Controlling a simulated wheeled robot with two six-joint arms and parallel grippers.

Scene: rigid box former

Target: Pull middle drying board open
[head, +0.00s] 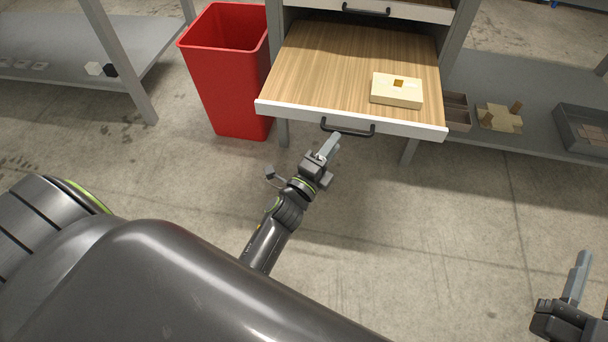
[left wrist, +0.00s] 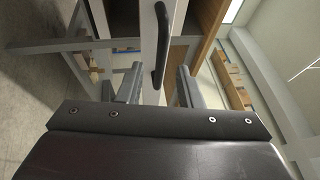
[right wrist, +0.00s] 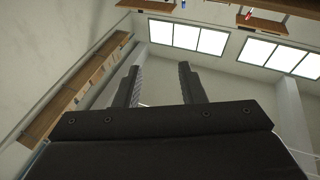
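The pulled-out board (head: 330,65) has a wooden top and a white front with a black bar handle (head: 347,128). A cream box (head: 397,90) with a small orange-brown square on top lies on it, toward the right. My left gripper (head: 331,146) is just in front of the handle, near its left end.
Another drawer front with a black handle (head: 366,9) is above the board. A red bin (head: 225,70) stands to the left. A grey shelf (head: 540,90) at the right holds wooden pieces (head: 500,117) and a grey tray (head: 585,128). The floor in front is clear.

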